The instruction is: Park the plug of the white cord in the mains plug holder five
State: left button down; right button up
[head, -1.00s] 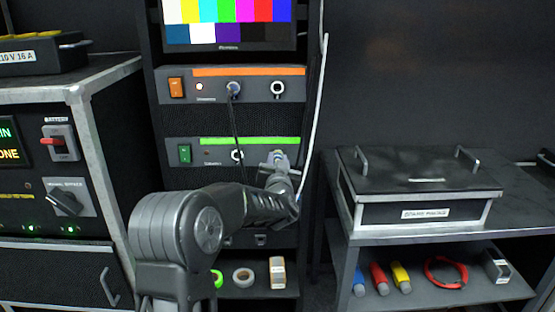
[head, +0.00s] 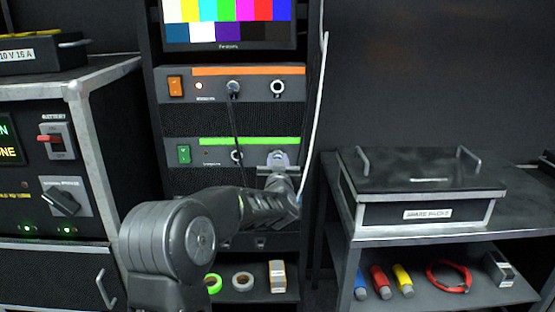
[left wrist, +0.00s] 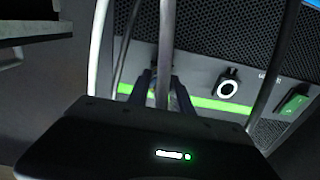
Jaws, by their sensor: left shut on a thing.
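My left gripper (head: 279,163) is at the right end of the green-striped unit (head: 232,140), in front of its right socket area. In the left wrist view its two fingers (left wrist: 162,92) are shut around a grey cord-like piece that runs upward. Whether this is the plug or its cord I cannot tell, as the gripper body hides the lower end. A white cord (head: 316,110) hangs along the right side of the rack and reaches down beside my gripper. I cannot make out a holder marked five. My right gripper is not in view.
An orange-striped unit (head: 234,84) above has a dark plug (head: 233,88) with a hanging black cord. Tape rolls (head: 243,281) and a small box (head: 277,276) lie on the shelf below. A black lidded case (head: 425,185) stands on the right-hand table (head: 450,231).

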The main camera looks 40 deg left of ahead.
pick_arm(q)
jog(key=shift+n+b, duration=1)
jog(key=shift+n, duration=0.1)
jog(key=shift+a+r, duration=0.1)
jog(key=shift+r, duration=0.05)
jog(key=shift+n, duration=0.3)
jog(key=shift+n+b, duration=0.6)
jog(key=shift+b, duration=0.25)
jog(key=shift+n+b, duration=0.5)
jog(key=shift+n, duration=0.2)
jog(key=shift+s+d, duration=0.2)
